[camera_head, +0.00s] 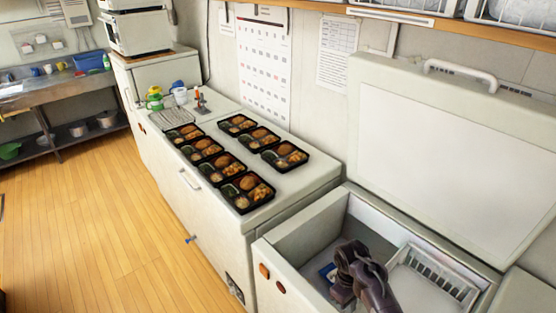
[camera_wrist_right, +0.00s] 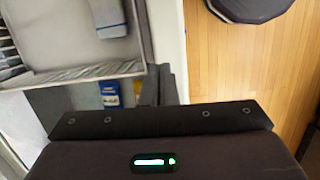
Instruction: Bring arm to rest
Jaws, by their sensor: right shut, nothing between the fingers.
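My right gripper (camera_head: 342,293) is in the head view at the lower right, over the open chest freezer (camera_head: 297,243). Its arm comes in from the bottom edge. It is shut with nothing in it. The right wrist view shows the dark gripper body across the bottom, with part of the freezer's inside and the wood floor beyond. My left gripper is not in view.
The freezer lid (camera_head: 445,130) stands raised at the right. A white wire basket (camera_head: 432,272) and a blue packet (camera_head: 327,271) are in the freezer. Several filled bento trays (camera_head: 247,192) stand on the white counter (camera_head: 290,190). The wood floor (camera_head: 110,220) at left is clear.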

